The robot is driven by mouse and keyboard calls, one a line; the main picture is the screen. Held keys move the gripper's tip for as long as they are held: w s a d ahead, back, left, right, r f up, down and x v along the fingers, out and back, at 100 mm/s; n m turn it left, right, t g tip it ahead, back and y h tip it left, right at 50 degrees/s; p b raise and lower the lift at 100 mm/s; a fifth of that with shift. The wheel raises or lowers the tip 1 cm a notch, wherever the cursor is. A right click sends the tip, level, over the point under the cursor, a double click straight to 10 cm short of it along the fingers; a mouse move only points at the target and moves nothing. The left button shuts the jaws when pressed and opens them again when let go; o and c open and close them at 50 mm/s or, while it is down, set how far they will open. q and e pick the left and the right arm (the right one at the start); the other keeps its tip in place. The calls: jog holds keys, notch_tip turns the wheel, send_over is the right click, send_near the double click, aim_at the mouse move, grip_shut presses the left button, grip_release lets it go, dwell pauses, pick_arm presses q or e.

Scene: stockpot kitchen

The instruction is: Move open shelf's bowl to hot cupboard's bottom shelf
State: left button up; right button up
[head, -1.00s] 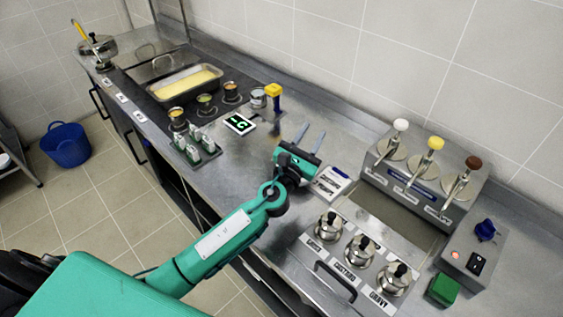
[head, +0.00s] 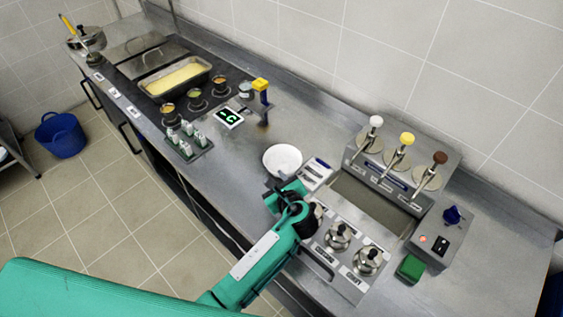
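A white bowl (head: 282,159) shows upright over the middle of the steel counter, just left of a small white labelled box. My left gripper (head: 284,190) is at the near side of the bowl, very close to it or touching it. Its fingers are hidden, so I cannot tell whether it grips the bowl. I also cannot tell whether the bowl rests on the counter. My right gripper is not in view. The inside of the hot cupboard and its bottom shelf are not visible; only counter fronts with dark handles (head: 130,138) show at the left.
Pump dispensers (head: 402,160) stand right of the bowl, with lidded pots (head: 338,236) in front of them. A green block (head: 410,268) lies at right. A pan of yellow food (head: 178,78) and a bottle rack (head: 186,141) stand left. A blue bucket (head: 61,135) is on otherwise clear floor.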

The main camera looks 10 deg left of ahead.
aim_at(272, 173)
pick_arm(q)
jog(key=x, duration=0.3)
jog(key=shift+w, duration=0.15)
jog(key=shift+w+a+f+p, duration=0.1)
jog(key=shift+w+a+p, duration=0.2)
jog(key=shift+p, duration=0.15)
jog(key=shift+p+x, duration=0.8)
jog(key=shift+x, duration=1.45)
jog(key=shift+d+f, duration=0.15)
jog(key=shift+f, duration=0.05)
grip_shut()
